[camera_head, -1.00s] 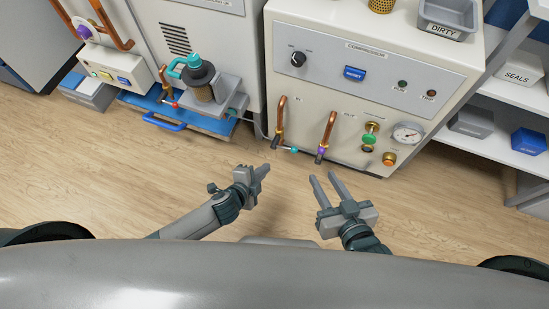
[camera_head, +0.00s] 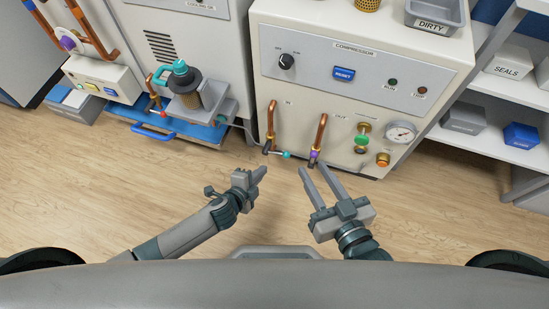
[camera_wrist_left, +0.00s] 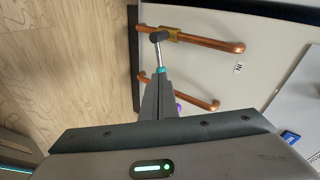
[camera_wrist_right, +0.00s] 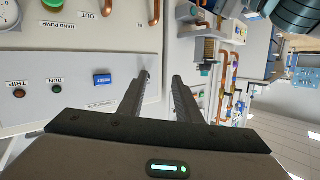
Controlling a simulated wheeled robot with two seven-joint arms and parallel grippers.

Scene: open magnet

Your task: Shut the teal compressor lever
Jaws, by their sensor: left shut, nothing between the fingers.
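The teal-tipped compressor lever (camera_head: 287,155) sits at the lower end of the left copper pipe, marked IN, on the compressor front (camera_head: 330,110). Its handle points right in the head view. In the left wrist view the lever (camera_wrist_left: 161,70) has a dark pivot, a grey shaft and a teal tip just beyond my fingertips. My left gripper (camera_head: 259,175) is shut and empty, in front of and below the lever; contact cannot be told. My right gripper (camera_head: 313,178) is open and empty, to the right, below the right copper pipe. Its fingers (camera_wrist_right: 160,85) show apart in the right wrist view.
A purple-tipped lever (camera_head: 314,156) is on the neighbouring copper pipe, close to the right gripper. A green knob (camera_head: 362,141) and a gauge (camera_head: 401,132) are further right. A blue tray handle (camera_head: 152,131) sticks out at left. Wooden floor (camera_head: 120,190) is clear.

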